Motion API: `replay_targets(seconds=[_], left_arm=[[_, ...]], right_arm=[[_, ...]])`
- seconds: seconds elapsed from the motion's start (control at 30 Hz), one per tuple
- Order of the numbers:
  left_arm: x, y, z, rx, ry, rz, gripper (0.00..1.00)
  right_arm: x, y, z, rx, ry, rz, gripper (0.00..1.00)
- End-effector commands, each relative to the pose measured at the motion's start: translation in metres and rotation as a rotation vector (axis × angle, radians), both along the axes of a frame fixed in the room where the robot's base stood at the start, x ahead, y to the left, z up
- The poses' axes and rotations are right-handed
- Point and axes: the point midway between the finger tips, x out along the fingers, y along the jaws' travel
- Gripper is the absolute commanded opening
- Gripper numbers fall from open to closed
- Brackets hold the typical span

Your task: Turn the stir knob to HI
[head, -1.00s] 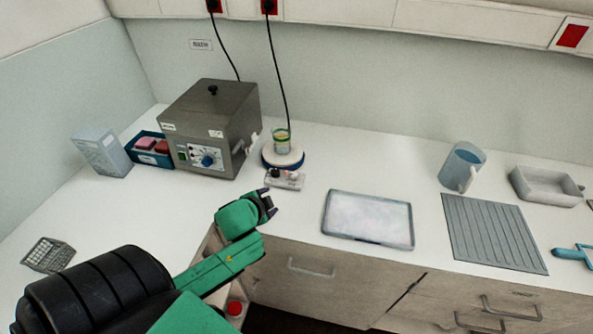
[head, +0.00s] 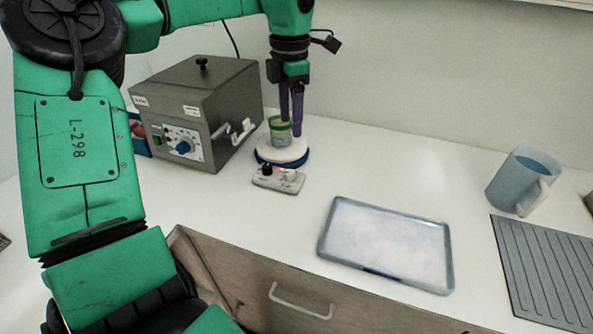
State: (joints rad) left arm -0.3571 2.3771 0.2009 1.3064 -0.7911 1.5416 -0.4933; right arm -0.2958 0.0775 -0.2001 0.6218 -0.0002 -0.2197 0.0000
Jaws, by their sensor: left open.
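The stirrer (head: 268,155) is a round white-topped plate with a dark blue rim, standing on the bench. Its pale control box (head: 278,180) at the front carries a black knob (head: 267,169) on the left and a whitish knob (head: 290,173) on the right. The labels are too small to read, so I cannot tell which is the stir knob or where it points. A small beaker with a green band (head: 279,132) stands on the plate. My left gripper (head: 290,126) points down with two purple fingers, open, at the beaker and above the knobs. My right gripper is not in view.
A grey metal bath (head: 195,110) with a blue dial stands left of the stirrer. A shallow tray (head: 322,245) lies to the right, with a blue jug (head: 520,185) and a grey ribbed mat (head: 545,270) beyond. Bench between stirrer and tray is clear.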

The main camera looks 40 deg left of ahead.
Motion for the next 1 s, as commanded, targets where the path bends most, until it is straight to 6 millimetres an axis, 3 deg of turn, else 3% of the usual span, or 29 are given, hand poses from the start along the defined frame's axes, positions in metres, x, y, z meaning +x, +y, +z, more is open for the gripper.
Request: replay_targets(seconds=[0.5,0.63,0.87,0.9,1.0], left_arm=[[-0.001,0.0,-0.122,-0.008,0.005,0.001,0.64],[-0.001,0.0,-0.136,-0.008,0.002,0.002,0.64],[-0.001,0.0,-0.139,-0.008,-0.001,0.002,0.64],[-0.001,0.0,-0.139,-0.008,-0.001,0.002,0.6],[-0.001,0.0,-0.139,-0.008,-0.001,0.002,0.22]], right_arm=[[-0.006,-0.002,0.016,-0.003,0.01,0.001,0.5],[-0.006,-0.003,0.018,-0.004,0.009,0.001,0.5],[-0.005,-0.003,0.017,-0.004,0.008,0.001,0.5],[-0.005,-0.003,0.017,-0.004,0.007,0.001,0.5],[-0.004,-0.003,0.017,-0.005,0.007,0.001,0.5]])
